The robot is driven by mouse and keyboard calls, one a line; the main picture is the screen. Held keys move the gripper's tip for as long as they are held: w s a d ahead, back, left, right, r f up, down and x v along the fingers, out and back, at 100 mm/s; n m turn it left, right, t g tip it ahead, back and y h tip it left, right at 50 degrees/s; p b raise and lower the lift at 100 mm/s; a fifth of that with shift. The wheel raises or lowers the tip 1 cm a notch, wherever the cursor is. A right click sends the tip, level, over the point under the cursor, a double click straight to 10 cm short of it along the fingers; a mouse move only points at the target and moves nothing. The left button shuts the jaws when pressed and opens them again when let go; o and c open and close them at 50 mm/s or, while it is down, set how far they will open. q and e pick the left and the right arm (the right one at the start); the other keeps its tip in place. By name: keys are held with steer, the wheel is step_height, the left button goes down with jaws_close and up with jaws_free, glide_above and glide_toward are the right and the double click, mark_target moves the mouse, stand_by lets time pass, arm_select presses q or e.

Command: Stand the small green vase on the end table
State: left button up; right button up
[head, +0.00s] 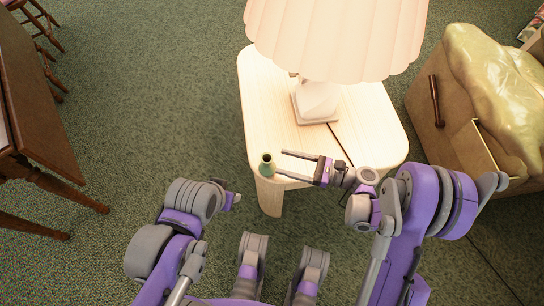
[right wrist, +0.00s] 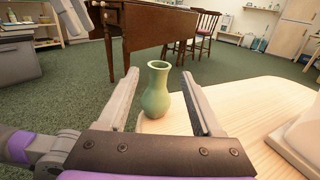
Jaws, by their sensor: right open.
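The small green vase (head: 267,166) stands upright at the near left corner of the pale wooden end table (head: 262,100), close to its edge. It also shows in the right wrist view (right wrist: 157,92), ahead of and between my finger lines. My right gripper (head: 282,164) is open and empty, its fingers pointing left at the vase just beside it. No finger is seen closed on the vase. My left gripper (head: 236,198) is low at the left, off the table; its jaws are too small to judge.
A white lamp with a pleated shade (head: 335,40) stands on the end table behind the vase. An armchair (head: 470,100) is at the right. A dark wooden table (head: 35,110) is at the left, with open green carpet (head: 160,90) between.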

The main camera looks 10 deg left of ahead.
steer(key=d, duration=0.5)
steer(key=shift+s+d, duration=0.1)
steer(key=shift+d, duration=0.25)
steer(key=shift+r, duration=0.1)
steer(key=s+d+r+n+t+h, duration=0.2)
steer(key=s+d+n+h, duration=0.5)
steer(key=d+n+h, duration=0.1)
steer(key=s+d+r+n+t+h, duration=0.1)
steer(key=s+d+r+n+h, duration=0.2)
steer(key=s+d+n+h, duration=0.5)
steer(key=shift+d+r+n+t+h, duration=0.3)
steer(key=shift+d+n+t+h, duration=0.1)
steer(key=shift+n+h, duration=0.65)
